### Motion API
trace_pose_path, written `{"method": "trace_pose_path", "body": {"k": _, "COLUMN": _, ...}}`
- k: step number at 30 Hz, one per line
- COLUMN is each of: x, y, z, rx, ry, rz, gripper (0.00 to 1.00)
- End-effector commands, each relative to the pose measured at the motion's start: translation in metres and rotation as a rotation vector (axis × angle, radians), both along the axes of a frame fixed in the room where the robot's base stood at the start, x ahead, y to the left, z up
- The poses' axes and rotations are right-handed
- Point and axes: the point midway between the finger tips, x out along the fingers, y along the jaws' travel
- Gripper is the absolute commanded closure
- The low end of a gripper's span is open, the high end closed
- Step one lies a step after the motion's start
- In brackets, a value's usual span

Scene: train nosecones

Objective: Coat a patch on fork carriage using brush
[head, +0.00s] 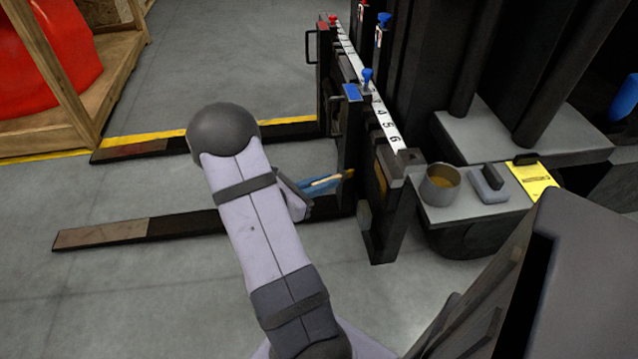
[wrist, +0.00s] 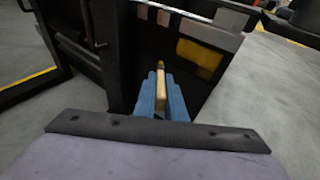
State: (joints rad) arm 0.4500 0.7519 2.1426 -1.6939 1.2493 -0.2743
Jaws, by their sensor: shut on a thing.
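My gripper (head: 312,188) has blue fingers and is shut on the brush (head: 328,182). The brush has a pale wooden body and points right, toward the black fork carriage (head: 388,225). In the wrist view my gripper (wrist: 162,92) holds the brush (wrist: 160,95) between its fingers, with its tip toward a dark plate of the carriage (wrist: 145,55). A yellow patch (wrist: 200,55) shows on that plate, up and right of the brush tip. Yellow also shows on the carriage in the head view (head: 381,178). I cannot tell whether the tip touches the carriage.
A grey cup (head: 440,186) with amber contents stands on a grey ledge, beside a grey block-like item (head: 489,184) and a yellow card (head: 533,181). Two forks (head: 140,231) extend left. A numbered strip (head: 372,85) and blue-topped levers line the carriage. A wooden crate (head: 110,85) stands upper left.

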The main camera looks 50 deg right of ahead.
Motion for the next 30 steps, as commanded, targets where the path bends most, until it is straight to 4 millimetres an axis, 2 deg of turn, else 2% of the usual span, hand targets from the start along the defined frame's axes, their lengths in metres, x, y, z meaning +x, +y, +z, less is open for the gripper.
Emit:
{"method": "trace_pose_path", "body": {"k": 12, "x": -0.024, "y": -0.023, "z": 0.0, "rx": 0.0, "ry": 0.0, "rz": -0.001, "gripper": 1.0}}
{"method": "trace_pose_path", "body": {"k": 30, "x": -0.028, "y": -0.028, "z": 0.0, "rx": 0.0, "ry": 0.0, "rz": 0.0, "gripper": 1.0}}
